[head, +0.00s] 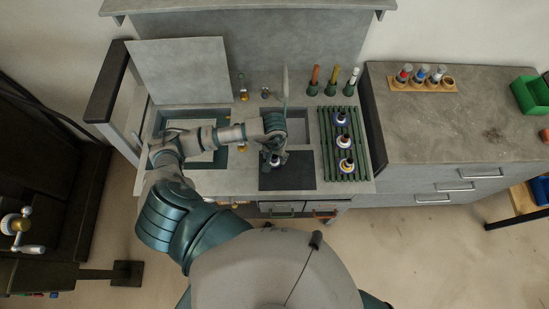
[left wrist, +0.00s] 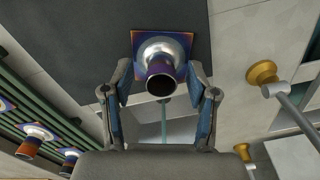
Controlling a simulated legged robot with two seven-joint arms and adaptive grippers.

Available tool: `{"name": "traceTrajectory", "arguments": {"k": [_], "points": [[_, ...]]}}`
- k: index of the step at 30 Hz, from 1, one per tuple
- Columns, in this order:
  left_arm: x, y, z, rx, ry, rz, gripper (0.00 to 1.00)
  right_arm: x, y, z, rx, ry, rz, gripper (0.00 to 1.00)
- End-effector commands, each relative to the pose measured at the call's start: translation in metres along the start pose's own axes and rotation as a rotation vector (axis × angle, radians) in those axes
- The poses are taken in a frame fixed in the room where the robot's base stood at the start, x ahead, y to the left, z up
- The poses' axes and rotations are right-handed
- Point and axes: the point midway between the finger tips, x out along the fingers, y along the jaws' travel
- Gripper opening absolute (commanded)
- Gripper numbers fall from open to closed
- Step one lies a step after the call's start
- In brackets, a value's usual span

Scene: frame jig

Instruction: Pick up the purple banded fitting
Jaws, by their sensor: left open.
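A fitting with a purple square flange (left wrist: 148,40), a pale metal collar and a dark purple tube end stands on the dark mat (head: 290,178). In the head view the fitting (head: 275,161) shows small beneath my left gripper (head: 277,149). In the left wrist view my left gripper (left wrist: 158,88) is open, with one finger on each side of the fitting's tube. I cannot tell whether either finger touches it. The bands are hard to make out. My right gripper is not in view.
A green slatted rack (head: 330,165) right of the mat holds several similar fittings. Several upright tools (head: 332,80) stand behind it. A grey sink basin (head: 297,130) lies behind the mat. A wooden holder (head: 423,86) and green bin (head: 530,95) sit on the right counter, which has free room.

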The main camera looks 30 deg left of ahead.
Motion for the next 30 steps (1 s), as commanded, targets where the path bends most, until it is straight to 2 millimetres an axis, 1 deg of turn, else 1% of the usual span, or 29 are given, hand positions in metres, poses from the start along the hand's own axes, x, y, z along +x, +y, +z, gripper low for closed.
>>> {"name": "traceTrajectory", "arguments": {"k": [1, 3, 10, 11, 12, 14, 15, 17, 18, 26, 30], "points": [[0.0063, 0.0003, 0.0010, -0.001, -0.002, 0.001, 0.59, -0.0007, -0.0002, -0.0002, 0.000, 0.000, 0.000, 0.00], [0.0114, -0.0001, 0.0007, 0.000, -0.001, 0.000, 0.59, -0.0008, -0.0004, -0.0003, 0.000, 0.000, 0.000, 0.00], [0.0131, 0.0007, 0.0008, 0.001, 0.001, -0.001, 0.59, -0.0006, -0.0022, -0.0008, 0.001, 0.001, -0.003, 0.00], [0.0130, 0.0009, 0.0008, 0.001, 0.001, -0.002, 0.54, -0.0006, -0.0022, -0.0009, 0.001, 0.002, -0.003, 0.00], [0.0129, 0.0012, 0.0009, 0.001, 0.001, -0.002, 0.44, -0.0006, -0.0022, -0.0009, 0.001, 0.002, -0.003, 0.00], [0.0128, 0.0015, 0.0008, 0.001, 0.001, -0.002, 0.29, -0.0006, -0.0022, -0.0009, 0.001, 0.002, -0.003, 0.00], [0.0128, 0.0014, 0.0008, 0.001, 0.001, -0.001, 0.19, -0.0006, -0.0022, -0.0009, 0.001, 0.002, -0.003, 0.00], [0.0130, 0.0012, 0.0008, 0.001, 0.001, -0.001, 0.04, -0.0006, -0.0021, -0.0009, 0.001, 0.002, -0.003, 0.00], [0.0131, 0.0009, 0.0008, 0.001, 0.000, -0.001, 0.00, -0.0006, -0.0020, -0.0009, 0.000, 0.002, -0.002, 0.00], [0.0137, 0.0004, 0.0009, 0.001, -0.001, 0.000, 0.00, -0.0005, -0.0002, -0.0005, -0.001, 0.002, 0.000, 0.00], [0.0099, 0.0004, 0.0005, 0.001, -0.001, 0.000, 0.00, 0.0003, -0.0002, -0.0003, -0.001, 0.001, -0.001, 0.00]]}}
